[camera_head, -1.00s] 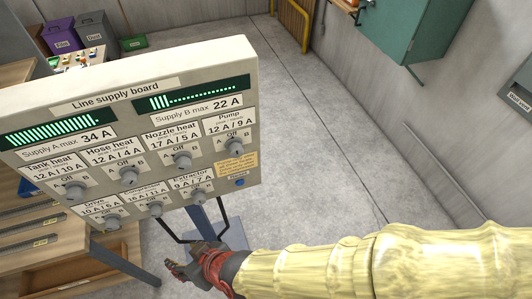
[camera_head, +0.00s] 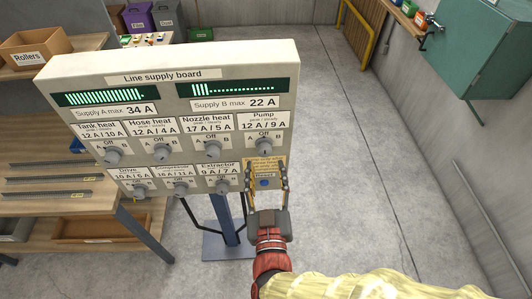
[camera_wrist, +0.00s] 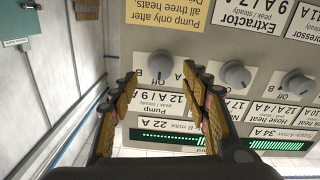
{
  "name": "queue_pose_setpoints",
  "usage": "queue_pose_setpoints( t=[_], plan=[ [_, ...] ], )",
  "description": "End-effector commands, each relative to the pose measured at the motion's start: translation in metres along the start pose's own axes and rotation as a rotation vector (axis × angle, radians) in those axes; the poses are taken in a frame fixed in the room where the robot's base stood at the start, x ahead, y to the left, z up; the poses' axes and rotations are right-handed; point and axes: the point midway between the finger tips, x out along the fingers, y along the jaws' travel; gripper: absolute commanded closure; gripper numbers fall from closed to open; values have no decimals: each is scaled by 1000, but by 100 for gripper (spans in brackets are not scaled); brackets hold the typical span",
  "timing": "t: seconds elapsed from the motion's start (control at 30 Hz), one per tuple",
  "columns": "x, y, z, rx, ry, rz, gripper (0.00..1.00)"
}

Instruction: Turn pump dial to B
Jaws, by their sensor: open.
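The pump dial (camera_head: 264,149) is a grey round knob at the right end of the upper dial row, under the "Pump 12 A / 9 A" label, with A, Off and B marked around it. Its mark appears to point to Off. My gripper (camera_head: 267,172) is open and empty, its fingers pointing up just below the pump dial in the head view. In the wrist view the board is upside down; the pump dial (camera_wrist: 160,63) shows between and beyond the two fingertips (camera_wrist: 159,76). I see no clear contact.
The line supply board (camera_head: 165,88) stands on a post (camera_head: 224,215). The nozzle heat dial (camera_head: 213,150) is close to the left. A yellow notice (camera_head: 263,166) and blue button (camera_head: 264,183) lie behind my fingers.

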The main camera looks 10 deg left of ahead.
Motion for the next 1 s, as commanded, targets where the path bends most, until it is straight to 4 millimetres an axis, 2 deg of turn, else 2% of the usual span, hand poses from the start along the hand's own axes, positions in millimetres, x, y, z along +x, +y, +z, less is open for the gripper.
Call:
queue_pose_setpoints(
  t=[0.2, 0.43, 0.6, 0.87, 1.0],
  plan=[
    [30, 1, 2, 1, -1, 3, 53],
    [54, 1, 1, 1, -1, 1, 53],
    [61, 0, 1, 0, -1, -2, 53],
    [62, 0, 0, 0, -1, -3, 53],
    [62, 0, 0, 1, -1, -3, 61]
  ],
)
